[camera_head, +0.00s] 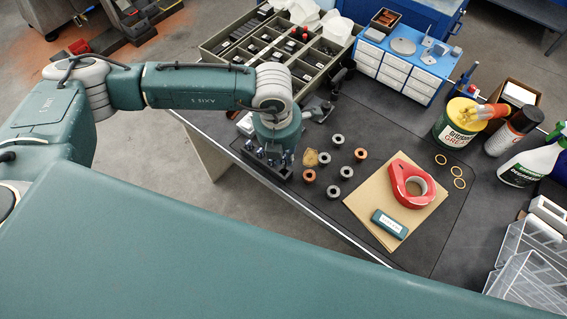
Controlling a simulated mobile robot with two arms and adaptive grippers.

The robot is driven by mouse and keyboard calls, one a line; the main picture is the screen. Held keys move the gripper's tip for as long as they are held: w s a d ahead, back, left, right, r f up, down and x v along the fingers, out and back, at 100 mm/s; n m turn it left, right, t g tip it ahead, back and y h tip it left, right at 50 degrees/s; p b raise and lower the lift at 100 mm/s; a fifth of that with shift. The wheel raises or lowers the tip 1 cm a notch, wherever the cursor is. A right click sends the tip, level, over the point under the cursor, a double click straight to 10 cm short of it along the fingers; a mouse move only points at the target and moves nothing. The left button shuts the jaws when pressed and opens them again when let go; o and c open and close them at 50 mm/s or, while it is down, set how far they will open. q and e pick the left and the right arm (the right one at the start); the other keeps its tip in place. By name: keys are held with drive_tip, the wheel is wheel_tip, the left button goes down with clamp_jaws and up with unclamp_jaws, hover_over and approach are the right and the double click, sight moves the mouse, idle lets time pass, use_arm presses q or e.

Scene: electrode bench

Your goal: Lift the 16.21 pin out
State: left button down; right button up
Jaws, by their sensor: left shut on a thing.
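My left gripper (273,152) points down over a dark block (284,174) at the bench's left front edge. Several small metallic pins stand in this block, close around the fingertips. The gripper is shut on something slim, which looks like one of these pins. The fingers and wrist hide most of it. The pin labels are too small to read, so I cannot tell which is 16.21. I cannot tell whether the held pin is clear of its hole. My right gripper is not in view.
Several grey and copper rings (347,172) lie right of the block. A sectioned tray (213,48) and blue drawer unit (397,75) stand behind.

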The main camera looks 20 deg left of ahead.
use_arm(q)
wheel_tip(320, 180, up, 14)
drive_tip(key=b, duration=0.3)
drive_tip(key=shift+r, duration=0.25)
